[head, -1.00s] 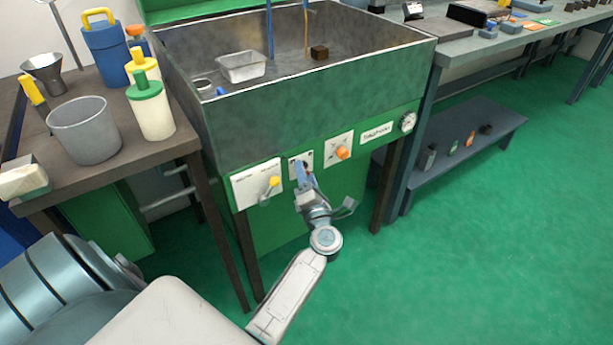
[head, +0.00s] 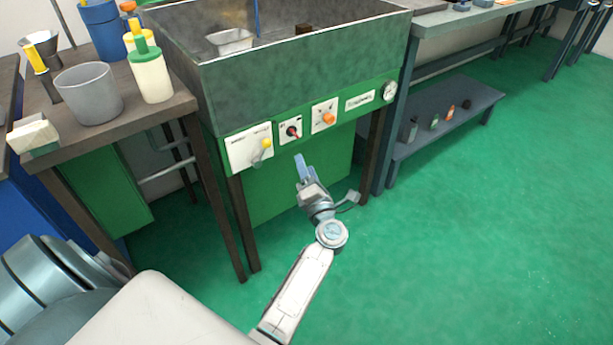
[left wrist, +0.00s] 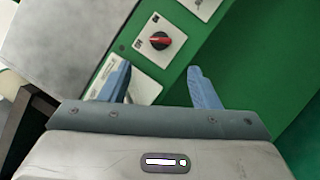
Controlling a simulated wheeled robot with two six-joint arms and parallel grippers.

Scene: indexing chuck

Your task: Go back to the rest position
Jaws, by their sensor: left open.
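My left gripper (head: 302,168) is in front of the green panel below the sink, a little under the black-and-red rotary knob (head: 292,131). In the left wrist view the two blue fingers of my left gripper (left wrist: 162,85) are spread wide with nothing between them. The knob (left wrist: 159,41) shows beyond the fingertips on its white plate, clear of both fingers. My right gripper is in neither view.
A side table with a grey bucket (head: 89,94) and bottles stands left. A low shelf (head: 455,120) stands right. Green floor is open at right.

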